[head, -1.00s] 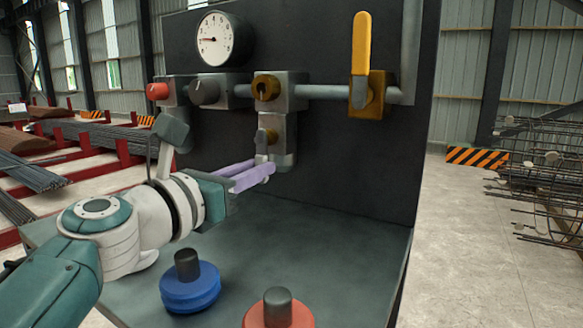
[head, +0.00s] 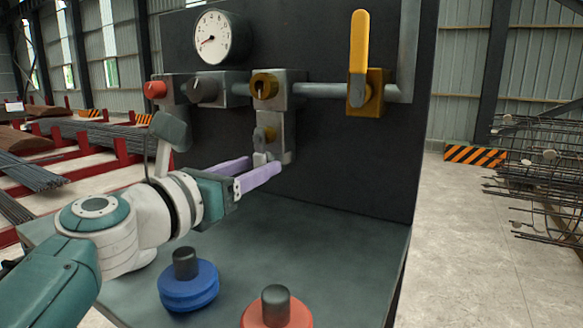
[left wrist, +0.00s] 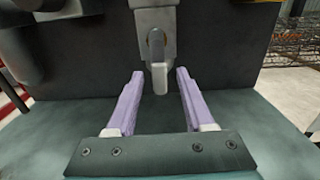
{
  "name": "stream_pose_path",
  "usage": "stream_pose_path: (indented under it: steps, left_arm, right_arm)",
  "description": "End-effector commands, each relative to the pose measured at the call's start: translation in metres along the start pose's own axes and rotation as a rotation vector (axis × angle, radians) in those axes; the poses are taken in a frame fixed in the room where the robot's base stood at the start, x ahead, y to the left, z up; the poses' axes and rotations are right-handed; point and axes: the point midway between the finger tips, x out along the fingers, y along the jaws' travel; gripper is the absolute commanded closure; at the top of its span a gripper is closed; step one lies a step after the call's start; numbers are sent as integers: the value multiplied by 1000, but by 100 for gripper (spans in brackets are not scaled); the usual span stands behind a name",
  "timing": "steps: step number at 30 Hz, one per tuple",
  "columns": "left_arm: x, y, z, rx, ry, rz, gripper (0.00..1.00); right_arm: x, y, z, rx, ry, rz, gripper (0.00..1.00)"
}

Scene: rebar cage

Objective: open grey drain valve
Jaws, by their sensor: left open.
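The grey drain valve (head: 264,138) sits low on the dark panel, under the pipe block with the brass fitting. Its grey lever also shows in the left wrist view (left wrist: 157,50), hanging downward with its lower end between and a little beyond my fingertips. My left gripper (head: 264,164) is just below and in front of the valve, with its lilac fingers spread apart. In the left wrist view the gripper (left wrist: 160,74) has a clear gap on each side of the lever and holds nothing. My right gripper is not in view.
A yellow lever (head: 360,45) stands upright on the right. A red knob (head: 155,89), a dark knob (head: 203,90) and a gauge (head: 217,37) are on the panel. A blue wheel (head: 188,286) and an orange-red wheel (head: 276,312) stand on the bench in front.

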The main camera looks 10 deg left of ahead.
Motion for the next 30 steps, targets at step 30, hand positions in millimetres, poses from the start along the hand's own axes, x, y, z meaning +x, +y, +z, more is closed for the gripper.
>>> stream_pose_path:
  steps: [30]
  left_arm:
    - [-100,0,0,0,1,0,48]
  right_arm:
    - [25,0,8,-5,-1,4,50]
